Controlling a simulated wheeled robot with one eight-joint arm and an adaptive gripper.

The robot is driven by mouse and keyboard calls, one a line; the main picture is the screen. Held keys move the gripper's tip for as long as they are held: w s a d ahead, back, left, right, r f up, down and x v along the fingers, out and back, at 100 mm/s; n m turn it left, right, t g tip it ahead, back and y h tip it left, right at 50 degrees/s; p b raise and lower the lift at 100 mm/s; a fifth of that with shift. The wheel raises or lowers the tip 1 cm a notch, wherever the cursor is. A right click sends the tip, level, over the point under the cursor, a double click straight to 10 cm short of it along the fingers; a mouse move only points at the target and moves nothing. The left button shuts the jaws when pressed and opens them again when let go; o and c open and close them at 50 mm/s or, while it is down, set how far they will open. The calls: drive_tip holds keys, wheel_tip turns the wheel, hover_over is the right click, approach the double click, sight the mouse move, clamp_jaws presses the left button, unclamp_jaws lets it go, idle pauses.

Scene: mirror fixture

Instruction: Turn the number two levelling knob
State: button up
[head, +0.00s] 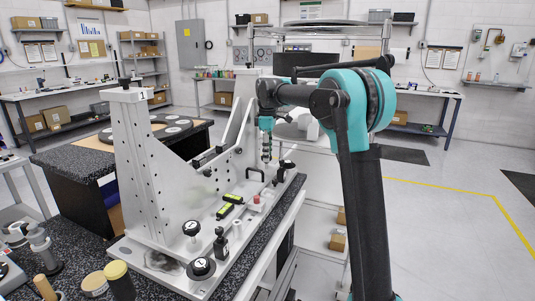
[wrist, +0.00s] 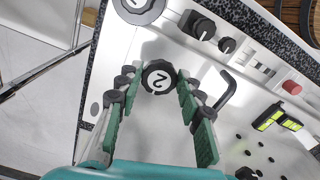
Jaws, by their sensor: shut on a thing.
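The number two levelling knob (wrist: 157,77) is a round black knob with a white face marked 2, near the middle of the wrist view. My gripper (wrist: 158,86) has its green-padded fingers on both sides of this knob and is shut on it. In the head view my gripper (head: 267,152) points down at the far end of the pale fixture plate (head: 160,248); the knob it holds cannot be made out there. Another black knob with a white face (wrist: 138,8) shows at the top of the wrist view, its mark partly cut off.
A black bow handle (wrist: 222,90) stands right of the fingers. Yellow-green levels (head: 226,209) and a red-topped part (head: 256,200) sit on the plate. Two more black knobs stand near its front, one at the corner (head: 200,268). A tall pale upright (head: 140,165) rises at left.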

drive_tip(key=shift+m, duration=0.4)
drive_tip(key=m, duration=0.3)
drive_tip(key=shift+m, duration=0.3)
drive_tip(key=m, duration=0.4)
drive_tip(key=shift+s+a, duration=0.1)
drive_tip(key=m, duration=0.9)
drive_tip(key=shift+a, duration=0.15)
drive_tip(key=shift+m, duration=0.4)
drive_tip(key=o, duration=1.2)
drive_tip(key=shift+c, duration=0.2)
